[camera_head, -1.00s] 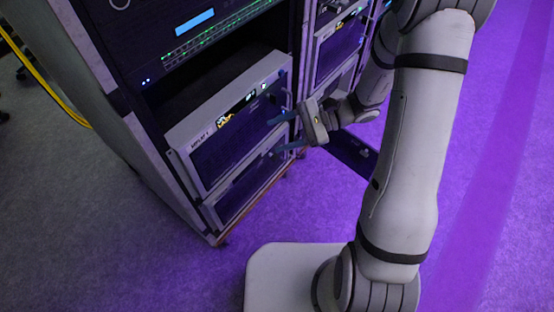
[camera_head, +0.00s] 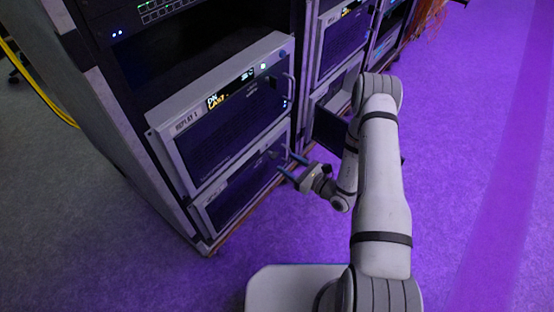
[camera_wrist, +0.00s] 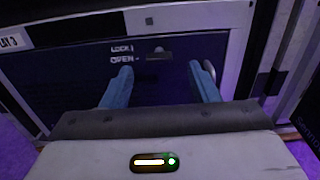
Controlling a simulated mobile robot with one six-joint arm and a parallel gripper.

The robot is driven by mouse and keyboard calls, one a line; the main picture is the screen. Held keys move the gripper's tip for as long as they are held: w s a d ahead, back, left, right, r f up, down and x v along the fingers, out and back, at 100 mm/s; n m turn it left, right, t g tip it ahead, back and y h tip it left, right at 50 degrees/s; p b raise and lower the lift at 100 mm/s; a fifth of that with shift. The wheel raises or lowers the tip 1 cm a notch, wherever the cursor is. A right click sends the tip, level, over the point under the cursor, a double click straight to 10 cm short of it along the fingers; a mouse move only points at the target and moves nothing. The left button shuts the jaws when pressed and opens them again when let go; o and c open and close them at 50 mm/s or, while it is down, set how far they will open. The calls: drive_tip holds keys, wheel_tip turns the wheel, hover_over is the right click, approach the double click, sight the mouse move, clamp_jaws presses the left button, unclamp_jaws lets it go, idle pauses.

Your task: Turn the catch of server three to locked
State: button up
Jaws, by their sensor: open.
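Server three (camera_wrist: 70,75) is a dark-fronted unit with a light top strip and a label ending in "LAY 3" in the wrist view. In the head view it appears to be the lower unit (camera_head: 240,190) of the near rack. Its catch (camera_wrist: 158,53) is a small dark piece beside the white lettering that reads LOCK above and OPEN below. I cannot tell which way the catch is turned. My gripper (camera_wrist: 160,70) is open, its blue fingers either side of the catch's line and short of it, with nothing between them. It also shows in the head view (camera_head: 291,166).
The unit labelled Replay 1 (camera_head: 225,110) sits above in the same rack. A second rack (camera_head: 335,60) stands to the right with a dark panel (camera_head: 328,131) jutting out low down. Purple-lit floor (camera_head: 470,200) is clear to the right.

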sight(277, 156)
drive_tip(key=b+x, duration=0.1)
drive_tip(key=x, duration=0.4)
drive_tip(key=shift+a, duration=0.15)
